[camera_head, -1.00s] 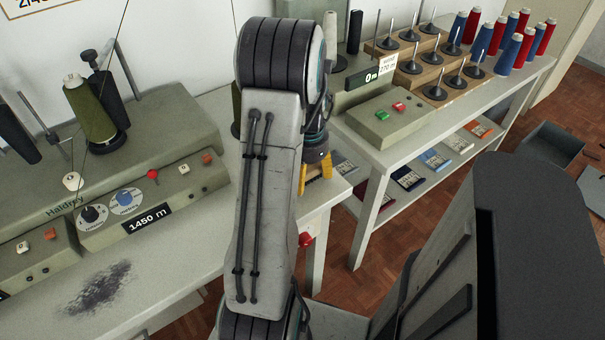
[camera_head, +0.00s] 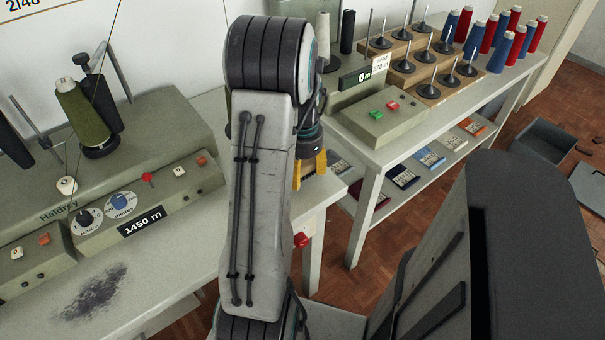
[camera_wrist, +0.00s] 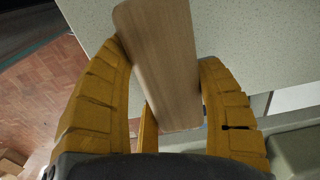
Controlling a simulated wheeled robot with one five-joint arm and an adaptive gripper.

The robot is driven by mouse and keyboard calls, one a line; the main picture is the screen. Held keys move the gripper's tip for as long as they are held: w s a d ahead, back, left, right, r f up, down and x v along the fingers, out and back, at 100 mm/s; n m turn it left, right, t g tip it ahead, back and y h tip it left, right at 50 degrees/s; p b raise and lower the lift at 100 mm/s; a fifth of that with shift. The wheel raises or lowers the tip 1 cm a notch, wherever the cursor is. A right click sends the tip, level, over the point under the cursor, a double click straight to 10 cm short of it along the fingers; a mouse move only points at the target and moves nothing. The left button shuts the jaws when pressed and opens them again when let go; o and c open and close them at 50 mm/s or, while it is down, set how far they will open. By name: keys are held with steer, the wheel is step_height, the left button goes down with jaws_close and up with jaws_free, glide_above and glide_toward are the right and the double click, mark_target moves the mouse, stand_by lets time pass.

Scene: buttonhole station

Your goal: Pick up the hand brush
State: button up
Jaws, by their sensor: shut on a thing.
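The hand brush (camera_wrist: 162,70) shows in the wrist view as a flat, pale wooden piece with rounded far corners. My gripper (camera_wrist: 162,56) has its yellow fingers shut on it, one on each side. The brush slants between the fingers, its far end reaching past the fingertips to the picture's top edge. No bristles show. In the head view my gripper (camera_head: 312,168) is mostly behind my arm, near the right end of the grey table (camera_head: 185,275). The brush cannot be made out clearly there. I cannot tell whether it touches the table.
A winding machine (camera_head: 170,160) with an olive thread cone (camera_head: 82,112) stands on the table at left. A second table (camera_head: 440,125) with spools, pegs and a control box (camera_head: 376,118) stands behind right. Wooden floor shows between.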

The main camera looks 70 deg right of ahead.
step_height(320, 180, up, 3)
steer(key=shift+f, duration=0.1)
steer(key=s+a+r, duration=0.5)
steer(key=s+r, duration=0.1)
steer(key=s, duration=0.4)
steer(key=shift+s+a+r+p, duration=0.2)
steer(key=shift+a+r+p, duration=0.05)
steer(key=shift+r+p, duration=0.1)
steer(key=o, duration=0.6)
steer(key=c, duration=0.4)
